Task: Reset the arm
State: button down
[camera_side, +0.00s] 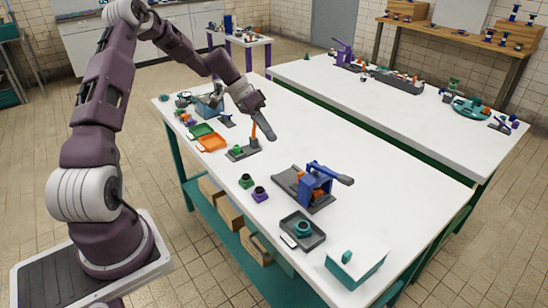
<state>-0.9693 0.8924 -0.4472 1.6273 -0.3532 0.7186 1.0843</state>
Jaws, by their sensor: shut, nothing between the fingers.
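My purple and white arm reaches from the left over the near white table. My gripper (266,126) is shut and empty, its fingers pointing down to the right. It hangs close to an orange upright lever (254,132) on a small dark base (243,153). Whether the gripper touches the lever, I cannot tell.
A second white table (420,125) stands behind. The near table's right side is clear.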

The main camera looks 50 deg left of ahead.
jog(key=s+d+r+g+y, duration=0.1)
jog(key=s+d+r+y, duration=0.4)
jog(key=s+d+r, duration=1)
jog(key=s+d+r+t, duration=0.1)
jog(key=s+d, duration=0.1)
jog(key=s, duration=0.5)
jog(key=s+d+r+n+t, duration=0.1)
jog(key=s+d+r, duration=0.1)
jog(key=s, duration=0.6)
jog(key=shift+s+d+r+n+t, duration=0.15)
jog(key=shift+d+r+n+t, duration=0.15)
jog(key=shift+d, duration=0.55)
